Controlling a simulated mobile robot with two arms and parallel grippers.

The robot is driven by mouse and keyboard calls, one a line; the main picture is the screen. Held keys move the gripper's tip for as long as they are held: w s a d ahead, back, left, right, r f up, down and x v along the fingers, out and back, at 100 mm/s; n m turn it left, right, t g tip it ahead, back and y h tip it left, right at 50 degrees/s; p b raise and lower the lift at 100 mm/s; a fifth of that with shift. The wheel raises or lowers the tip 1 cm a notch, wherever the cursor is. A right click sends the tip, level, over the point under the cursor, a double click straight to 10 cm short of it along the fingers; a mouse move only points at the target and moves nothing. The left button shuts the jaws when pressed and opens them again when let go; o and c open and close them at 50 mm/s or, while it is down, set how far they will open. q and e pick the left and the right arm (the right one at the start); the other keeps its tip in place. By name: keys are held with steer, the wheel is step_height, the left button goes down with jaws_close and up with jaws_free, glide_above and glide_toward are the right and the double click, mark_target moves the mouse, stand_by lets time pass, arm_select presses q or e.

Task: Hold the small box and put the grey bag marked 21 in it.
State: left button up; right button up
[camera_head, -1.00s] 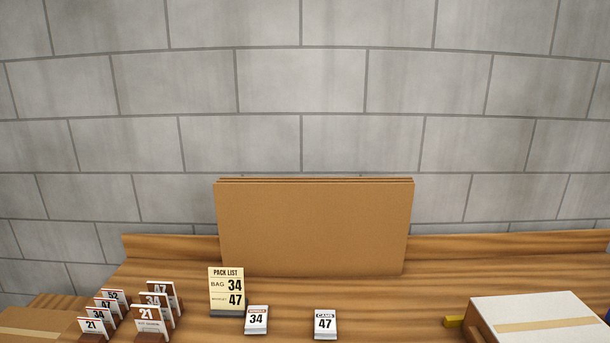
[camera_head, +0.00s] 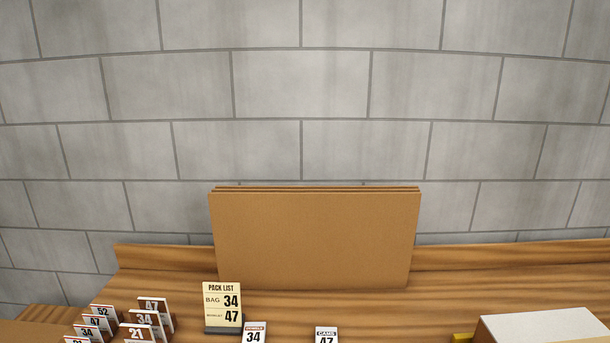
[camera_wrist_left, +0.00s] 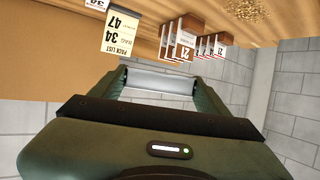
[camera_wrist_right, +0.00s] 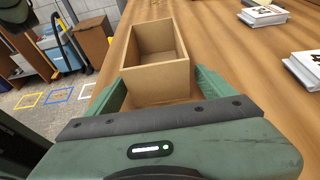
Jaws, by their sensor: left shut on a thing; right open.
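My left gripper (camera_wrist_left: 160,88) is shut on a pale grey thing (camera_wrist_left: 160,80) that spans its fingers. It looks like the grey bag, but no number shows on it. The small box (camera_wrist_right: 156,50) is an open-topped, empty cardboard box on the wooden table in the right wrist view. My right gripper (camera_wrist_right: 162,90) is open, with its fingertips at either side of the box's near end. I cannot tell if they touch it. Neither gripper shows in the head view.
A pack list (camera_head: 222,302) reads bag 34, booklet 47. Numbered cards (camera_head: 137,331) stand at the left. Cards marked 34 (camera_head: 254,335) and 47 (camera_head: 326,336) lie in the middle. Cardboard sheets (camera_head: 314,240) lean at the back. A white-topped box (camera_head: 545,326) is at the right.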

arm_select(q)
steer(key=shift+s+f, duration=0.15)
steer(key=shift+f, duration=0.25)
arm_select(e)
steer(key=shift+x, duration=0.95)
steer(key=shift+s, duration=0.1)
steer(key=c, duration=0.9)
arm_select(q)
steer(key=w+d+f+m+t+h, duration=0.1)
steer(key=d+f+m+h, duration=0.2)
steer(key=d, duration=0.6)
steer(key=d+f+m+t+h, duration=0.1)
steer(key=d+f+m+h, duration=0.2)
steer(key=d, duration=0.6)
steer(key=shift+h, duration=0.3)
steer(key=shift+w+f, duration=0.2)
steer(key=shift+f, duration=2.25)
